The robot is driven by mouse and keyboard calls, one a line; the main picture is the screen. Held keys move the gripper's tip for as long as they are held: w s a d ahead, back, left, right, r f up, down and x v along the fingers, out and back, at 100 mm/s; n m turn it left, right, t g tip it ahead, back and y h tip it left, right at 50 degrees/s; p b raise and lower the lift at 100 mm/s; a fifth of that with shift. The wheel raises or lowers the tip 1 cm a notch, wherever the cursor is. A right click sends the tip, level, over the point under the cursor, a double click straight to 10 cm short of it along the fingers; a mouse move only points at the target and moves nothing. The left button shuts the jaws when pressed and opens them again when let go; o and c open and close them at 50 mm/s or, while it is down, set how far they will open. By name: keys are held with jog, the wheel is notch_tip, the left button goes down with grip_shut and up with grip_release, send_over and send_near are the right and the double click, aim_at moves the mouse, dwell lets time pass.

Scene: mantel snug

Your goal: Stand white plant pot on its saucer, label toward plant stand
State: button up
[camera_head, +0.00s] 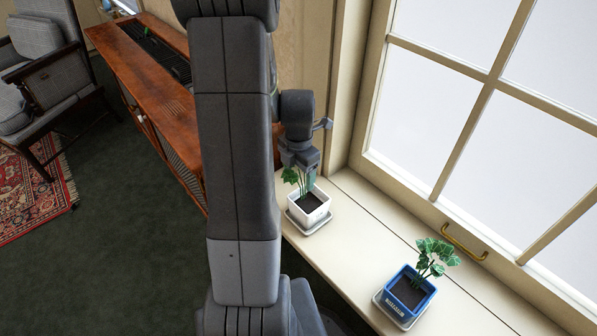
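A white plant pot (312,213) with dark soil and a small green plant (293,176) stands upright on the window sill. A pale grey saucer (291,216) shows under it, and the pot appears to rest on it. I cannot make out a label on the white pot. My gripper (309,184) points down at the pot's far side, close to the plant and rim. Its fingertips are partly hidden by the plant, so I cannot tell whether it is open or touches the pot. No plant stand is clearly recognizable.
A blue pot (408,302) with a leafy plant and a pale label stands on its own saucer (379,301) nearer on the sill (347,239). A brass handle (463,242) sits on the window frame. A wooden cabinet (157,75), armchair (49,85) and rug (32,196) stand left.

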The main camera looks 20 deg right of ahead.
notch_tip(320, 180, up, 12)
jog(key=p, duration=0.3)
jog(key=shift+r, duration=0.2)
